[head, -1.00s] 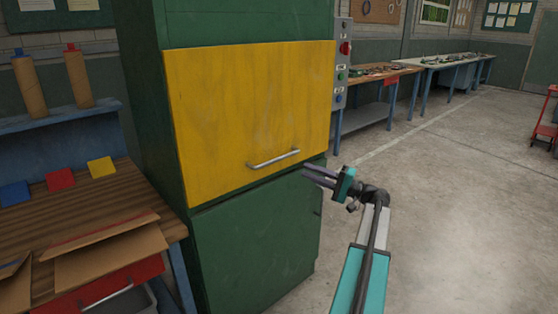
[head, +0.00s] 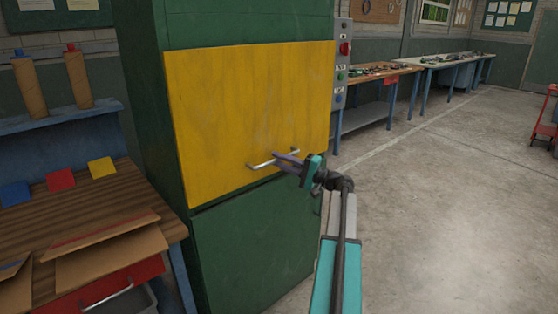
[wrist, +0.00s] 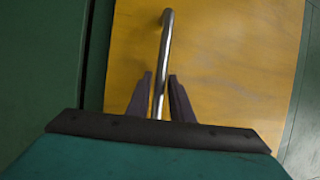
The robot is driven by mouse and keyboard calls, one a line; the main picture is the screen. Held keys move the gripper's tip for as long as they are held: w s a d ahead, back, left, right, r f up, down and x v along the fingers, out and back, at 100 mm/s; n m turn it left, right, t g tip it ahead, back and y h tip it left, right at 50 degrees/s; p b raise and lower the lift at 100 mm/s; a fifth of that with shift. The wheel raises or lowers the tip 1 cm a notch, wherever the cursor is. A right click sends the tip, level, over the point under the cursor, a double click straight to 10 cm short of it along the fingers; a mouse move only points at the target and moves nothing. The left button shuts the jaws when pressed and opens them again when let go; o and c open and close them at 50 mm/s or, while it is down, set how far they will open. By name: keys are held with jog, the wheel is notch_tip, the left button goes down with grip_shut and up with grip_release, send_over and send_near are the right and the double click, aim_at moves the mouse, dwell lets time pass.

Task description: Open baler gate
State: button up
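The yellow baler gate (head: 225,105) is closed on the front of the green baler, and it also fills much of the wrist view (wrist: 235,60). Its silver bar handle (head: 262,165) runs across the gate's lower part. In the wrist view the handle (wrist: 166,45) passes between the two dark fingers of my gripper (wrist: 160,100). The fingers are apart, with a gap visible on each side of the bar. In the head view my gripper (head: 280,158) is at the handle, its fingers covering part of the bar.
The green baler body (head: 245,240) continues below the gate. A control box (head: 342,60) with buttons is on its right side. A wooden bench (head: 95,205) with cardboard stands at the left. Concrete floor (head: 440,200) is open at the right.

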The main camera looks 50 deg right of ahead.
jog(key=shift+w+a, duration=0.15)
jog(key=shift+w, duration=0.2)
grip_shut()
jog(key=shift+d, duration=0.2)
jog(key=shift+a+r, duration=0.1)
notch_tip(320, 180, up, 41)
jog(key=p, duration=0.9)
jog(key=shift+r+p, duration=0.15)
jog(key=shift+p, duration=0.25)
jog(key=shift+a, duration=0.1)
grip_release()
